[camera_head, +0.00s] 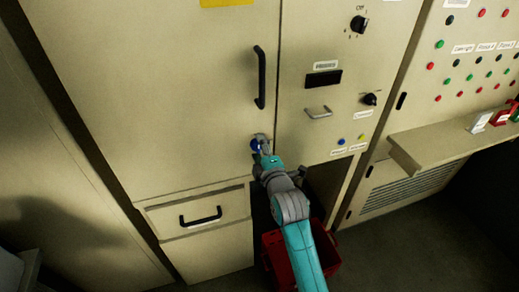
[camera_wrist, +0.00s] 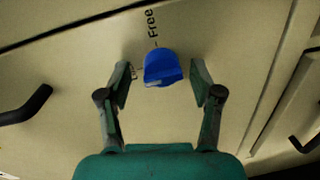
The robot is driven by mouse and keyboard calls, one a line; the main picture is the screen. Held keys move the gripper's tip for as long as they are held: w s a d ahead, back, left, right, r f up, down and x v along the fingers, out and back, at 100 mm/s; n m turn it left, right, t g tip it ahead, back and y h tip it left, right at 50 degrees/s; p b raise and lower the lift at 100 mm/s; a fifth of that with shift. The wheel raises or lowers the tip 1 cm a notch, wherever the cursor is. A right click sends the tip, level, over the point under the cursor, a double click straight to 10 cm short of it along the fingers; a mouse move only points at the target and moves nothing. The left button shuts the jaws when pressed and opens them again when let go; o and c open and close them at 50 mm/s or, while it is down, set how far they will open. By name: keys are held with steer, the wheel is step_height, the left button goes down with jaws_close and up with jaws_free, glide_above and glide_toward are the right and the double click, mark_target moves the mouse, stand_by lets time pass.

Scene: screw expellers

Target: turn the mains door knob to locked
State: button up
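The mains door knob (camera_wrist: 163,68) is blue and sits on the beige cabinet door. In the wrist view the word "Free" is printed beside it, with a tick mark between. A second label by the left finger is partly hidden. My gripper (camera_wrist: 164,80) is open, with one finger on each side of the knob and a visible gap to each. In the head view the knob (camera_head: 256,145) shows at the lower right of the door (camera_head: 190,95), and my gripper (camera_head: 263,150) is right at it, partly covering it.
A black door handle (camera_head: 260,77) is above the knob. A drawer with a black handle (camera_head: 200,217) is below left. A panel with black knobs (camera_head: 358,24) and a grey handle (camera_head: 318,112) is to the right. A red crate (camera_head: 328,255) stands on the floor beneath my arm.

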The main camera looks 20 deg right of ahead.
steer(key=shift+s, duration=0.1)
steer(key=s, duration=1.1)
steer(key=shift+s+r, duration=0.4)
steer(key=shift+r, duration=0.05)
steer(key=s+f+m+g, duration=0.1)
steer(key=s+f+m, duration=0.4)
steer(key=s, duration=0.5)
steer(key=s+f+m, duration=0.2)
steer(key=s+f, duration=0.5)
steer(key=s, duration=0.2)
steer(key=s+r+m+g, duration=0.1)
steer(key=s+m, duration=0.8)
steer(key=s, duration=1.3)
steer(key=shift+s+r, duration=0.2)
